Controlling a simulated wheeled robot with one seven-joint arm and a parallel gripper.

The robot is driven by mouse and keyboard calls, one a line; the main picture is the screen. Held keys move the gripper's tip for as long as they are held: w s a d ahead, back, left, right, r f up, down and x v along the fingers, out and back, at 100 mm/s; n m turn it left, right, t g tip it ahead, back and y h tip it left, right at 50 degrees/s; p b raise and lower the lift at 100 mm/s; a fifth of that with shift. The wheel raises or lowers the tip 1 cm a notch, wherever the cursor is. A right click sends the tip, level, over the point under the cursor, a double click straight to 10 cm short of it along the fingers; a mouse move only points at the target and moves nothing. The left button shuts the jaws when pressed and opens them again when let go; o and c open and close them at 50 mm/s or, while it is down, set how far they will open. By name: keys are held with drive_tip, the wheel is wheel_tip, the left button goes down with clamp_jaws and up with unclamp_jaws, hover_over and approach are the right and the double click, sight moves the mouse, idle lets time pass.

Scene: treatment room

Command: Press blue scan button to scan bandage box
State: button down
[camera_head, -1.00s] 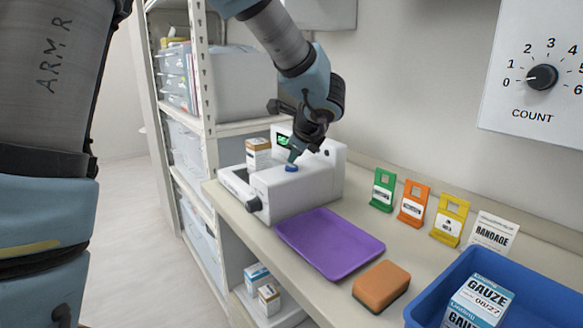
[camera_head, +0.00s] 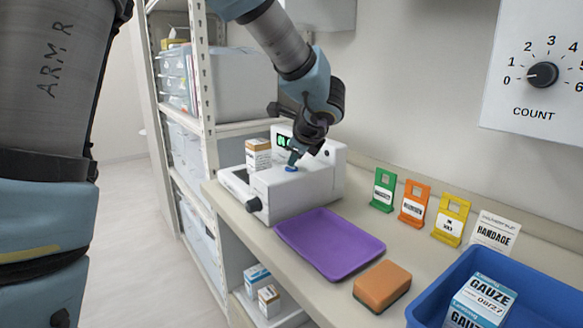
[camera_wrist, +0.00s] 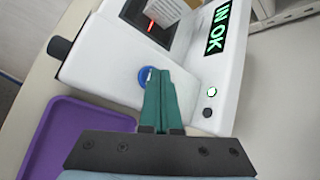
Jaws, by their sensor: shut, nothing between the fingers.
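The white scanner (camera_head: 310,185) stands on the counter, with the blue scan button (camera_head: 290,169) on its top. The bandage box (camera_head: 258,154), white and brown, stands upright on the scanner's dark window (camera_wrist: 148,22); only its lower part shows in the wrist view. A red light line shows on that window. The scanner's display (camera_wrist: 216,30) shows green text ending in "IN OK". My gripper (camera_head: 294,158) is shut and empty, pointing down with its green fingertips at the blue button. In the wrist view the fingertips overlap the button (camera_wrist: 144,76); contact cannot be told for certain.
A purple tray (camera_head: 330,243) and an orange sponge (camera_head: 382,286) lie in front of the scanner. Green, orange and yellow tags (camera_head: 450,219) and a bandage card stand along the wall. A blue bin (camera_head: 540,300) holds gauze boxes. A shelf rack (camera_head: 205,90) stands at left.

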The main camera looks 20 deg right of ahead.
sight(294, 169)
drive_tip(key=shift+r, duration=0.1)
drive_tip(key=shift+r+p, duration=0.6)
drive_tip(key=shift+r, duration=0.1)
drive_tip(key=shift+r+p, duration=1.95)
drive_tip(key=shift+r, duration=0.6)
